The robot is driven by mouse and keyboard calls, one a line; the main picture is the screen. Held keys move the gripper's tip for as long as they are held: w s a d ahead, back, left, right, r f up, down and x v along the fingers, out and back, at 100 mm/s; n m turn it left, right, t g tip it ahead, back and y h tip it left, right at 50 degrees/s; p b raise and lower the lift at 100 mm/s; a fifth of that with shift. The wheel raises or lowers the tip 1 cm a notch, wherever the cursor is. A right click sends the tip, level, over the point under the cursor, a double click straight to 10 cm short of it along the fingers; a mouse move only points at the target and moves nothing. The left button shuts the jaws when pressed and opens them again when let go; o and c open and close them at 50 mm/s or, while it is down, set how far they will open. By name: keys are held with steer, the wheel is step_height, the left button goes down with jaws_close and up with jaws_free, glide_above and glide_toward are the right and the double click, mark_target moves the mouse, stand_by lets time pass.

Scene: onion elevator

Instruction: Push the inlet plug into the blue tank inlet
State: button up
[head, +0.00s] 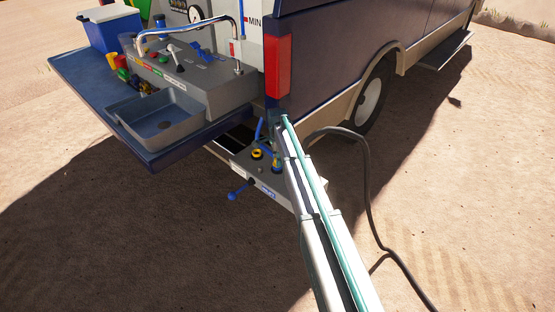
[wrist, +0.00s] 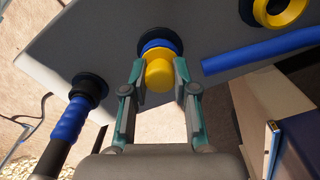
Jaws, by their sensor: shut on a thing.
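The inlet plug (wrist: 158,78) is a yellow, round-ended piece in the wrist view. Behind it a blue ring (wrist: 157,44) sits in a black collar on the grey panel, at what looks like the tank inlet. My gripper (wrist: 159,66) has one finger on each side of the plug and is shut on it. The plug is lined up with the collar and overlaps the blue ring; how deep it sits cannot be told. In the head view my arm reaches down to the grey box (head: 275,190) behind the vehicle and hides part of it.
A yellow ring in a black collar (wrist: 280,10) and a blue bar (wrist: 260,50) lie to the right. A blue-sleeved black hose fitting (wrist: 70,120) is at left. In the head view, a sink (head: 160,118) stands on the tailgate, and a grey hose (head: 365,190) runs to the ground.

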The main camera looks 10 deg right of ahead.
steer(key=o, duration=1)
step_height(320, 180, up, 12)
steer(key=s+f+n+g, duration=0.2)
steer(key=s+f+n, duration=0.3)
steer(key=s+f, duration=0.7)
steer(key=s+f+n+g, duration=0.2)
steer(key=s+f+n, duration=0.3)
steer(key=s, duration=2.8)
steer(key=s+f+n+g, duration=0.2)
steer(key=s+f+n, duration=0.3)
steer(key=s+f, duration=1.5)
steer(key=shift+s+n+g, duration=0.4)
steer(key=shift+s, duration=0.8)
